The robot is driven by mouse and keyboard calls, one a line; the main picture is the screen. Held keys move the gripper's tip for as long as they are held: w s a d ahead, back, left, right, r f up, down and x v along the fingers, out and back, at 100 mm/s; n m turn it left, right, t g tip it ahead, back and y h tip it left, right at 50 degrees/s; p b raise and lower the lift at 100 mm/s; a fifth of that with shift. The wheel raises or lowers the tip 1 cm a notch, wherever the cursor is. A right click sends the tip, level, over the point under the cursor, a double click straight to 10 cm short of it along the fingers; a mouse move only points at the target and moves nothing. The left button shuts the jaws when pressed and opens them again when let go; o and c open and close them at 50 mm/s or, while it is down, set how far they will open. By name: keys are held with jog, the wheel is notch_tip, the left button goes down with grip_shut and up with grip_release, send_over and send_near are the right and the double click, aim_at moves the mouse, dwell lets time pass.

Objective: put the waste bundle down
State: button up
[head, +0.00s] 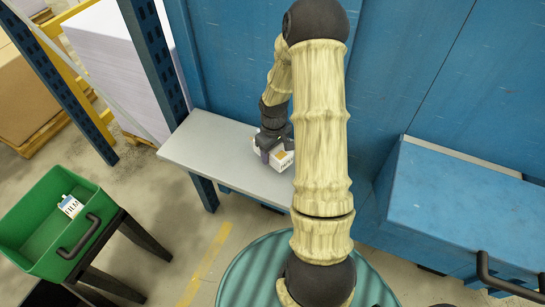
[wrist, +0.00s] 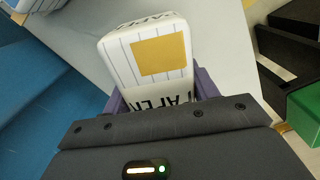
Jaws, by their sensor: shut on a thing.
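The waste bundle (head: 284,158) is a white, round-edged block with an orange-yellow patch. In the wrist view the bundle (wrist: 140,50) also shows thin stripes and black lettering that looks like "PAPER". My gripper (head: 272,146) is shut on it, with a purple finger on each side in the wrist view (wrist: 160,92). The bundle is at the grey bench top (head: 210,143), partly hidden by my arm. I cannot tell whether its underside touches the bench.
A similar white piece (wrist: 35,5) shows at the wrist view's top left. Blue panels back the bench, and a blue cabinet (head: 460,205) stands at right. The bench's left part is clear.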

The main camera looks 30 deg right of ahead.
jog(key=shift+f, duration=1.85)
jog(key=shift+f, duration=0.2)
jog(key=o, duration=1.1)
jog(key=shift+c, duration=0.2)
jog(key=shift+r, duration=0.1)
notch_tip(320, 180, up, 12)
jog(key=shift+r, duration=0.15)
